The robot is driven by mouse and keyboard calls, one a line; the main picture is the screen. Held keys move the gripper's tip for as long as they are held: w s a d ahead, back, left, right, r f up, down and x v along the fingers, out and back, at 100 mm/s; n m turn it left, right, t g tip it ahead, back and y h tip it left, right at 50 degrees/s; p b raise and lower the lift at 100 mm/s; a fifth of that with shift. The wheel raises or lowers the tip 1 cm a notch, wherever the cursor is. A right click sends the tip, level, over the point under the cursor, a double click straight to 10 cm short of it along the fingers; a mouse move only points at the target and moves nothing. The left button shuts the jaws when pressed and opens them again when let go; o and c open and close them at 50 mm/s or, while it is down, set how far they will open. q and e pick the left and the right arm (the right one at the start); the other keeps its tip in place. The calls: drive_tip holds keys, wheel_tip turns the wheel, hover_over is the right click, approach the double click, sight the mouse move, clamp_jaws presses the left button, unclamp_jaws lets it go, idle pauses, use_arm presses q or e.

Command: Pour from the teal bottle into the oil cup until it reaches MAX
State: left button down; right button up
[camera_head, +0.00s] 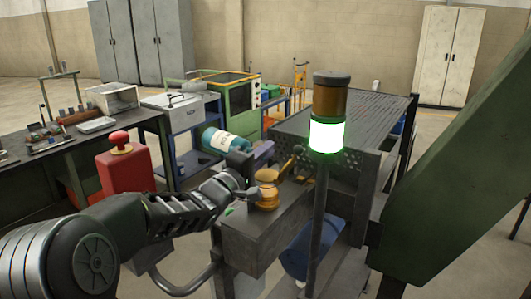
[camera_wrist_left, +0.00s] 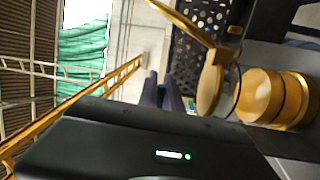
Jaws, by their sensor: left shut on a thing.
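The teal bottle (camera_head: 226,141) has a pale label and is tipped nearly onto its side, its narrower end to the right. My left gripper (camera_head: 246,190) is shut on it, though the grip itself is not clear in the head view. The brass oil cup (camera_head: 268,196) stands on the grey bench just right of my left gripper. In the left wrist view the cup (camera_wrist_left: 275,97) is right of my left fingers (camera_wrist_left: 163,90), with a raised brass disc (camera_wrist_left: 209,90) beside it. The oil level and MAX mark cannot be made out. My right gripper is out of view.
A signal post with a lit green lamp (camera_head: 327,136) stands right of the cup. A perforated grey housing (camera_head: 345,125) is behind it. A red box with a red button (camera_head: 122,165) is left, near my arm. A green beam (camera_head: 455,170) fills the right side.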

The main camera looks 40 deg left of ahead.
use_arm(q)
drive_tip(key=shift+w, duration=0.3)
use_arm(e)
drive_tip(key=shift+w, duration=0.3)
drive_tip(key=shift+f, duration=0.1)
use_arm(q)
drive_tip(key=shift+m, duration=0.3)
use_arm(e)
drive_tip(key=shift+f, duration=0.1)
use_arm(q)
drive_tip(key=shift+d+r+m+h+b, duration=0.15)
drive_tip(key=shift+m+b, duration=0.25)
drive_tip(key=shift+m, duration=0.5)
drive_tip(key=shift+a+r+m+h+b, duration=0.15)
drive_tip(key=shift+m+b, duration=0.2)
drive_tip(key=shift+m, duration=0.55)
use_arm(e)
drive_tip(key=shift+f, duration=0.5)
use_arm(q)
drive_tip(key=shift+d, duration=0.2)
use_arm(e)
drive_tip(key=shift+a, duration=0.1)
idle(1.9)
